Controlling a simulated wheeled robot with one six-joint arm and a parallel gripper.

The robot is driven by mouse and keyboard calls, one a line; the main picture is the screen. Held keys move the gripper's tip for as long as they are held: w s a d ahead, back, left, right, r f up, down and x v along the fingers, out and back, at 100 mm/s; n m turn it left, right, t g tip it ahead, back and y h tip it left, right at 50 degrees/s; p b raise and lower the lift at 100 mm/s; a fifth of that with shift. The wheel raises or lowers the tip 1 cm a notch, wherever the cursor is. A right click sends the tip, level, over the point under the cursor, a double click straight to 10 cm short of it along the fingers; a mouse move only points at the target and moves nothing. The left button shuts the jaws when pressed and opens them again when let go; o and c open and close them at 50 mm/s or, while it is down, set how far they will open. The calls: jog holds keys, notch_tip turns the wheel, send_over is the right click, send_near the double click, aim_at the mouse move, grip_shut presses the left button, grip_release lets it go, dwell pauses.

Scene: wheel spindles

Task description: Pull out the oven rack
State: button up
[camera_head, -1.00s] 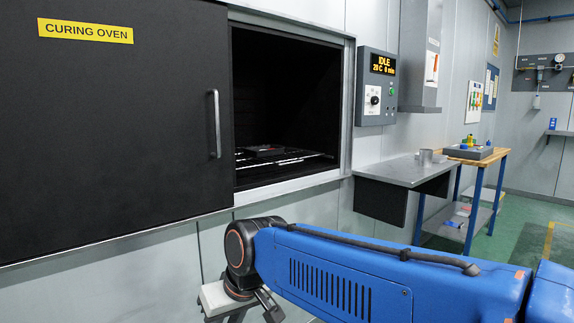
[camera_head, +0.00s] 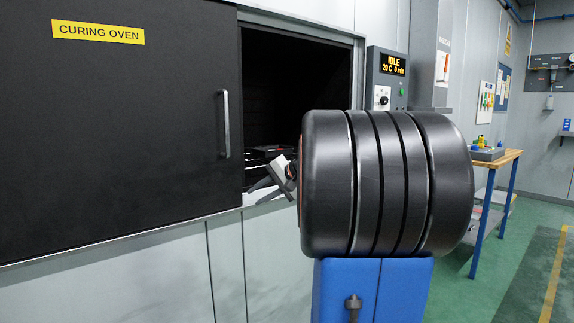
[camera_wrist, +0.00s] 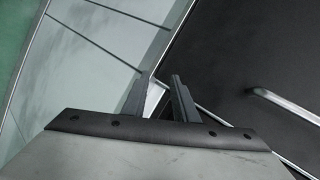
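The curing oven's black sliding door (camera_head: 110,130) is at the left, and the opening beside it is dark inside. The oven rack (camera_head: 262,153) shows as thin bright bars low in the opening, with a flat dark item on it. My arm hides much of the rack. My gripper (camera_head: 254,197) is in front of the opening's lower edge, apart from the rack. In the wrist view the two fingers of my gripper (camera_wrist: 160,82) stand apart with nothing between them. The rack cannot be made out there.
The door handle (camera_head: 224,123) is a vertical bar left of the opening; it also shows in the wrist view (camera_wrist: 285,108). A control panel (camera_head: 387,80) reading IDLE is right of the oven. A workbench (camera_head: 510,157) stands farther right. Green floor is clear at right.

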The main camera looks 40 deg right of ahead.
jog(key=s+d+r+m+t+h, duration=0.1)
jog(key=d+r+m+t+h, duration=0.1)
jog(key=d, duration=0.8)
jog(key=s+d+r+m+t+h, duration=0.1)
jog(key=s+d+r+m, duration=0.1)
jog(key=d, duration=0.9)
jog(key=s+d+r+m+t+h, duration=0.1)
jog(key=d+r+m+t+h, duration=0.15)
jog(key=d, duration=0.75)
jog(key=shift+g+y, duration=0.35)
jog(key=shift+g, duration=0.1)
jog(key=x, duration=1.7)
jog(key=shift+r, duration=0.1)
grip_shut()
